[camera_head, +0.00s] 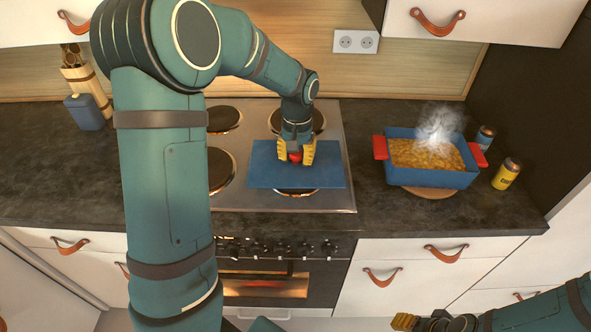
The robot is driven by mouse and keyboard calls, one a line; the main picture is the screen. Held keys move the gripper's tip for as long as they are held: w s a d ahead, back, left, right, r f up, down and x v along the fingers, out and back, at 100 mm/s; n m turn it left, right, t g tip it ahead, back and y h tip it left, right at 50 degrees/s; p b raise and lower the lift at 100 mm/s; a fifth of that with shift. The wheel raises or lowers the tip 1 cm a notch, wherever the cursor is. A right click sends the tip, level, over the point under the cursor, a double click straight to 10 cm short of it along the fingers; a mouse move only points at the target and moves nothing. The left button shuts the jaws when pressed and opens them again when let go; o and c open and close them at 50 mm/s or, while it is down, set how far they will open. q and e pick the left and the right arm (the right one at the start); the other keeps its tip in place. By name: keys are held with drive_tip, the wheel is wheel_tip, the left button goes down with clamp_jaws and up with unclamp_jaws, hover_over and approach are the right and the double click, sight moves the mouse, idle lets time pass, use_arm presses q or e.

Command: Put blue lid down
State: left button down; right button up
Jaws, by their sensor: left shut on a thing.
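The blue lid (262,176) is a flat rectangular plate with a red knob (295,157), over the right part of the stove top (232,196). My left gripper (295,152), with yellow fingers, is shut on the red knob from above. I cannot tell whether the lid touches the stove or hangs just above it. The lid hides part of the front right burner. My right gripper (405,321) is at the bottom right, low in front of the cabinets, away from the lid; its finger opening cannot be made out.
A blue dish (428,178) with red handles and steaming yellow food stands on a round wooden board (432,193) right of the stove. Two small jars, one blue (484,138) and one yellow (507,174), stand beside it. The counter left of the stove is mostly clear.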

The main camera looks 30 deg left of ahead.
sight(296, 169)
use_arm(q)
drive_tip(key=shift+f+b, duration=0.4)
drive_tip(key=shift+f, duration=1.95)
drive_tip(key=shift+f, duration=0.15)
drive_tip(key=c, duration=0.7)
unclamp_jaws()
drive_tip(key=shift+o, duration=0.2)
wheel_tip(296, 169, up, 12)
drive_tip(key=shift+w+r+p, duration=0.1)
drive_tip(key=shift+r+p, duration=0.1)
drive_tip(key=shift+p, duration=0.95)
drive_tip(key=shift+f, duration=0.1)
